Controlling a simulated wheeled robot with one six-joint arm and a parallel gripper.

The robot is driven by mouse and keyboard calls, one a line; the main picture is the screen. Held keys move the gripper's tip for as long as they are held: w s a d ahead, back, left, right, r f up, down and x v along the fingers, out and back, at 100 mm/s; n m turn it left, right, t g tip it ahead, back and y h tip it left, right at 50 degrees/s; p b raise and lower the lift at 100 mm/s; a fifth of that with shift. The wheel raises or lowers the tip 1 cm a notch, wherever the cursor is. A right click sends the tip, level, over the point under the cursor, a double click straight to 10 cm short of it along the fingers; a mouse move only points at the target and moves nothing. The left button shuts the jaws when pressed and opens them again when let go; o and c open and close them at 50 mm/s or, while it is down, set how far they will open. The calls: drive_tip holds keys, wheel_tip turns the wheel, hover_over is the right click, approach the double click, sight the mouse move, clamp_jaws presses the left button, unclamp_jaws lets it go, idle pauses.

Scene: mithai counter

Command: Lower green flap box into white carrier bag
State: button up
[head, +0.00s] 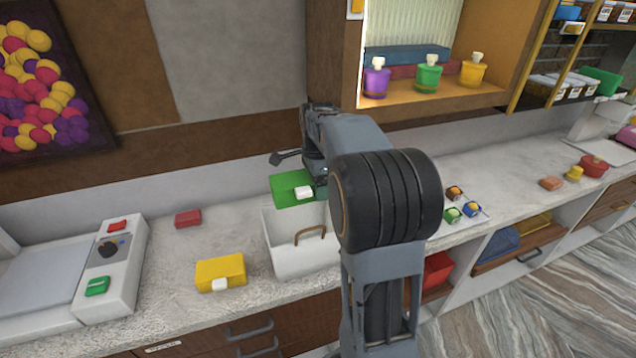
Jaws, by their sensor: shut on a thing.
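The green flap box (288,188) hangs above the white carrier bag (290,255), near its back left part. A small white tab (304,193) shows on its near side. My gripper (312,172) is shut on the green flap box from above; my arm partly hides the fingers. I cannot tell whether the box's lower edge is below the bag's rim.
A yellow box (220,272) with a white tab lies left of the bag. A small red block (187,218) lies farther back. A scale-like device (108,265) stands at left. Small coloured items (466,210) sit right of my arm. Counter between the yellow box and red block is clear.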

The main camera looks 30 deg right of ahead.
drive_tip(key=shift+f, duration=0.15)
drive_tip(key=shift+f+b, duration=0.6)
drive_tip(key=shift+f, duration=0.25)
drive_tip(key=shift+f, duration=0.1)
drive_tip(key=shift+f+b, duration=0.85)
drive_tip(key=shift+f, duration=0.25)
drive_tip(key=shift+f, duration=0.1)
drive_tip(key=shift+f+b, duration=0.8)
drive_tip(key=shift+f, duration=0.3)
drive_tip(key=shift+f, duration=0.1)
drive_tip(key=shift+f+b, duration=0.8)
drive_tip(key=shift+f, duration=0.25)
drive_tip(key=shift+f, duration=0.15)
